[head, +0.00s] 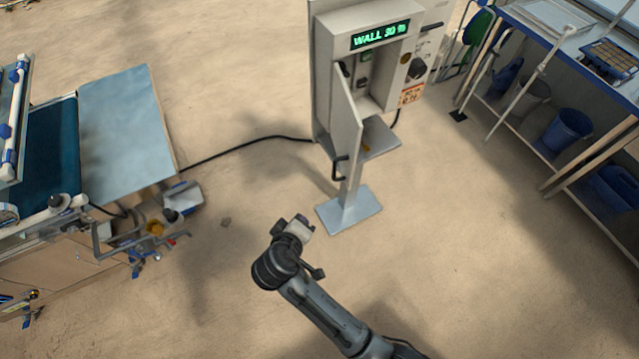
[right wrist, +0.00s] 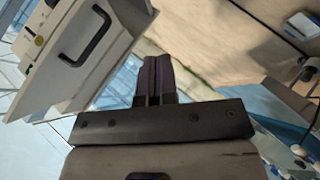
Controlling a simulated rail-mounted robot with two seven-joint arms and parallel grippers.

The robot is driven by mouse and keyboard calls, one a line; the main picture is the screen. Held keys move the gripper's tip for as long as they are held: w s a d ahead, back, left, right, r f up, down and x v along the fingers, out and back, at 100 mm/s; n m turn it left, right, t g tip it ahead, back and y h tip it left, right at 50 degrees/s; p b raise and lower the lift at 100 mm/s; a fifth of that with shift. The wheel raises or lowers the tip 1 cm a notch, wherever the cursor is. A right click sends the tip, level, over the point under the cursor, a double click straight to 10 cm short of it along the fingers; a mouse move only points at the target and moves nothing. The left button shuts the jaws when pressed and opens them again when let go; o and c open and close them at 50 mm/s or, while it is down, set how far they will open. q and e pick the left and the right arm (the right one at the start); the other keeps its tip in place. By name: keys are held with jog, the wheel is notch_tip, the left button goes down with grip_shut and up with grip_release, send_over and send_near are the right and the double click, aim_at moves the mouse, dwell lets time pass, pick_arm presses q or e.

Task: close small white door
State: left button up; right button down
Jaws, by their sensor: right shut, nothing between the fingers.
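The small white door (head: 347,135) stands open on the front of a grey-white control cabinet (head: 328,82) on a post. It is hinged at its left side and swings out toward me. A black bar handle (head: 340,168) is on the door; the handle also shows in the right wrist view (right wrist: 86,37), on the pale door panel (right wrist: 70,62) at upper left. My right gripper (head: 305,222) is below and left of the door, apart from it. In the right wrist view its fingers (right wrist: 154,78) are together and empty. My left gripper is not in view.
The cabinet's foot plate (head: 362,212) lies on the floor right of my right gripper. A black cable (head: 240,146) runs left to a machine with a blue-grey panel (head: 125,120). A blue bench (head: 560,70) with buckets stands at right. Sandy floor around my gripper is clear.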

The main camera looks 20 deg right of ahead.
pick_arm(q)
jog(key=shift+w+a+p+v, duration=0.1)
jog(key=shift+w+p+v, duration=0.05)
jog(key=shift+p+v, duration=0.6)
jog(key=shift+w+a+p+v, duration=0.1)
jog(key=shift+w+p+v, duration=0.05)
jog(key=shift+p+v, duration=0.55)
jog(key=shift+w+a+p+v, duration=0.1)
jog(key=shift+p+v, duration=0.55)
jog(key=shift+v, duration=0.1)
pick_arm(e)
jog(key=w+d+r+n+t+h, duration=0.1)
jog(key=w+d+n+t+h, duration=0.3)
jog(key=w+d, duration=0.4)
jog(key=shift+w+d+r+n+t+h, duration=0.3)
jog(key=shift+w+d+r+h, duration=0.1)
jog(key=shift+d+h, duration=0.4)
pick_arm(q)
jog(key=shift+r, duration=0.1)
pick_arm(e)
jog(key=shift+d, duration=0.1)
jog(key=shift+s, duration=0.1)
